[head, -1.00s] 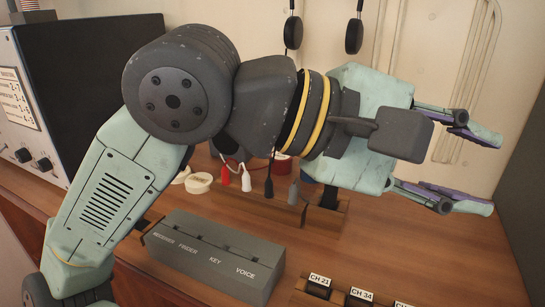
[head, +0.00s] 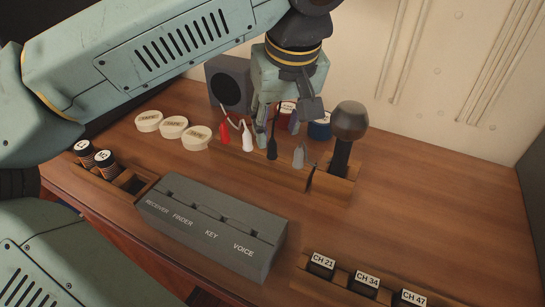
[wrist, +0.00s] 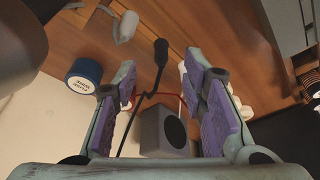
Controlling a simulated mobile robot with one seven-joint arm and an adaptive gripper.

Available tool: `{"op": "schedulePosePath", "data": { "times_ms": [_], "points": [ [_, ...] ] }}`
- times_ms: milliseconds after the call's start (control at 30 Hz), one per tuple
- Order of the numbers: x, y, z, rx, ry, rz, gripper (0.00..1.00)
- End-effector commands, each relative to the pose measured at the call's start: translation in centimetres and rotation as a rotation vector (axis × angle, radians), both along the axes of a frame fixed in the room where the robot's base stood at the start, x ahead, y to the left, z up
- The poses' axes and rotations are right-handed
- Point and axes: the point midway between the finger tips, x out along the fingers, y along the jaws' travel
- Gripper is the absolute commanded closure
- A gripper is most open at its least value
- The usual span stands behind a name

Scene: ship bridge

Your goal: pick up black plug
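The black plug (head: 272,149) stands in a row with a red plug (head: 225,134), a white plug (head: 247,138) and a grey plug (head: 299,155) on a wooden rack. A dark cord rises from its top. My gripper (head: 286,118) points down just above and behind the row, with its fingers apart. In the wrist view, the black plug (wrist: 158,62) shows in the gap between my open fingers (wrist: 166,92), slightly beyond their tips. The grey plug (wrist: 126,26) is left of it. The white and red plugs are mostly hidden behind the right finger.
A grey labelled box (head: 211,228) lies in front. Pale discs (head: 172,127) lie left. The desk at right is clear.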

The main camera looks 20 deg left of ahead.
Motion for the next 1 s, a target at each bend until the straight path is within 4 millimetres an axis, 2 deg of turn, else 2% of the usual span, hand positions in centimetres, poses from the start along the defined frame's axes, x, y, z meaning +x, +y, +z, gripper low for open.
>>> {"op": "schedulePosePath", "data": {
  "times_ms": [167,400,467,700,1000],
  "points": [
    [0.3,0.3,-1.3,-0.001,-0.001,0.0,0.62],
    [1.3,1.1,-4.8,-0.001,-0.001,0.001,0.62],
    [1.5,1.2,-5.2,-0.002,-0.001,0.0,0.62],
    [1.5,1.3,-5.1,-0.002,-0.001,-0.001,0.62],
    [1.5,1.2,-5.1,-0.002,-0.001,-0.001,0.81]
  ]
}}
